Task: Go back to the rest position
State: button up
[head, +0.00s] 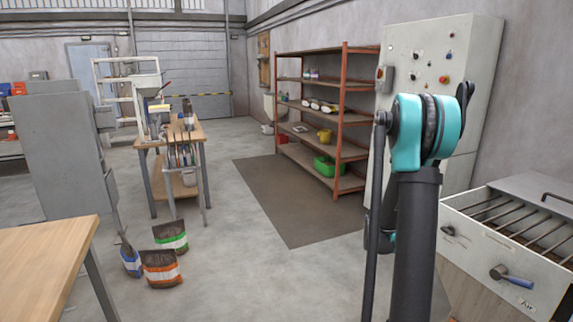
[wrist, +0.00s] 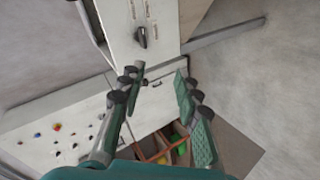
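My gripper (wrist: 160,110) shows in the wrist view with its two green fingers spread apart. Nothing is between the fingers, so it is open and empty. In the head view my dark arm with a teal joint rises at the right of centre, and the gripper itself cannot be made out there. Beyond the fingers, the wrist view shows a pale cabinet (wrist: 30,135) with coloured buttons and a pale box with a black knob (wrist: 141,38).
The tall control cabinet (head: 429,60) and a grill-like machine with a blue-handled valve (head: 512,277) stand at the right. An orange shelf rack (head: 343,120) is behind. A wooden table edge (head: 45,255) is at lower left; the middle floor is clear.

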jog(key=s+a+f+y, duration=0.1)
jog(key=s+a+y, duration=0.4)
jog(key=s+a, duration=0.9)
jog(key=s+a+f+m+g+y, duration=0.1)
jog(key=s+a+y, duration=0.4)
jog(key=s+a, duration=0.9)
jog(key=shift+s+a+f+y, duration=0.3)
jog(key=shift+s+f, duration=0.15)
jog(key=shift+f, duration=0.15)
jog(key=shift+d, duration=0.1)
